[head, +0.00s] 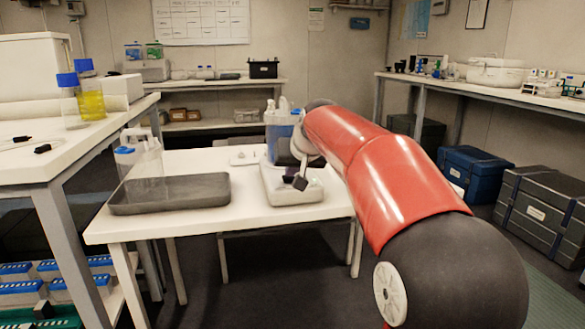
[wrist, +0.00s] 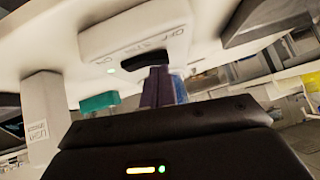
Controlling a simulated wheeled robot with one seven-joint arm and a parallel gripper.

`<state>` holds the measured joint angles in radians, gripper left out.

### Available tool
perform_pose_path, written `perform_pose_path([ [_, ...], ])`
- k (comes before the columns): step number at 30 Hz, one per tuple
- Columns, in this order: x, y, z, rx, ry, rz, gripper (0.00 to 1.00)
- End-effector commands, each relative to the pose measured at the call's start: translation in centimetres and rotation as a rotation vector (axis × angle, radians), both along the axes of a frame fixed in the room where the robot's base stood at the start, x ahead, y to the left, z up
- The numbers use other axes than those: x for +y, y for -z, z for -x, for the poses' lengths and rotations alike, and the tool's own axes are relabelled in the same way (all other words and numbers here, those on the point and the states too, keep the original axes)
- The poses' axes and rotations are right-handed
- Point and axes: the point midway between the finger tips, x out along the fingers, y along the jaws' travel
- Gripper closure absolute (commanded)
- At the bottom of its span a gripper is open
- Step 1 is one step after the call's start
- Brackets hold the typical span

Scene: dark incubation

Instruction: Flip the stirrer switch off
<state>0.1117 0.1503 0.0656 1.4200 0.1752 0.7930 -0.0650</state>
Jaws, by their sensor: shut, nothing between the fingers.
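The stirrer (head: 290,194) is a low white box on the small white table in the head view. In the head view my gripper (head: 301,180) is small and dark over the stirrer.
A grey tray (head: 170,194) lies to the left on the same table. In the wrist view a white post lettered LIGHT (wrist: 43,115) stands at left, near a teal piece (wrist: 100,102).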

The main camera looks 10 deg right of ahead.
Motion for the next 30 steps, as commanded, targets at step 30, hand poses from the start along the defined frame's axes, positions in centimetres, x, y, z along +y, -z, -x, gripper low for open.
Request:
perform_pose_path([
  [30,-1.4,0.1,0.0,0.002,0.0,0.001,1.0],
])
